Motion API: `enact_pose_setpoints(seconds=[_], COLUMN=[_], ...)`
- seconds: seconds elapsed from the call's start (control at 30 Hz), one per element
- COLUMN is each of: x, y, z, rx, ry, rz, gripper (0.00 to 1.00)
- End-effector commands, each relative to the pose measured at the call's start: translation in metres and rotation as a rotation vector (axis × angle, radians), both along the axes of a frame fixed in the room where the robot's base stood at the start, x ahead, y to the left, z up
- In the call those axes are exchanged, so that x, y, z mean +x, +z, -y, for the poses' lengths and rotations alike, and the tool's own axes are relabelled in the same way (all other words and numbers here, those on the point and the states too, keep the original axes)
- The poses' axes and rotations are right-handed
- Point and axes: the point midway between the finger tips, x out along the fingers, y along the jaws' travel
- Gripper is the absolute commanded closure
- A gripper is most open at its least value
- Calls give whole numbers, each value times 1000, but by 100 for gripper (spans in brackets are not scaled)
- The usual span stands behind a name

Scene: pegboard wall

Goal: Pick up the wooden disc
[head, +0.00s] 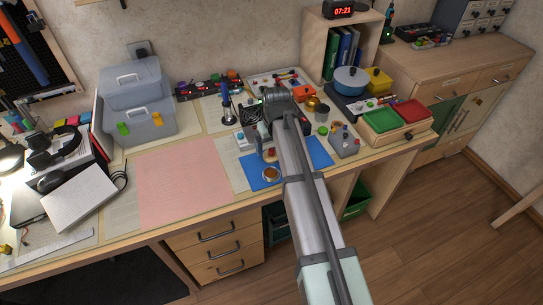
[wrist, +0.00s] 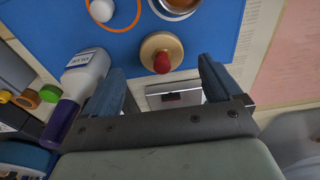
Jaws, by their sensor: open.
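The wooden disc (wrist: 152,46) is pale and round with a red knob on top. It lies on the blue mat (wrist: 215,25) in the wrist view, just beyond the space between my fingertips. My gripper (wrist: 161,66) is open and empty, one finger on each side of the disc's line, not touching it. In the head view the disc (head: 270,156) shows small beside my gripper (head: 266,139), on the blue mat (head: 318,152); my arm covers part of the mat.
A white bottle with a purple end (wrist: 85,72) lies close by my left finger. A metal-rimmed round dish (head: 271,174), a white ball (wrist: 101,10) and an orange ring (wrist: 136,17) lie beyond the disc. A pink sheet (head: 185,182) leaves clear room at left.

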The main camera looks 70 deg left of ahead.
Motion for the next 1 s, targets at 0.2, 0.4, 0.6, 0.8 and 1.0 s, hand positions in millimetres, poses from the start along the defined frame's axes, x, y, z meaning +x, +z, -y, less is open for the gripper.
enact_pose_setpoints(seconds=[0.2, 0.4, 0.6, 0.8, 1.0], x=[-3, -3, -3, -3, -3], y=[-29, -40, -39, -39, -39], z=[-3, -4, -4, -4, -4], rx=[-2, 0, 0, 0, 0], ry=[0, 0, 0, 0, 0], rz=[0, 0, 0, 0, 0], gripper=[8, 8, 13, 32, 51])
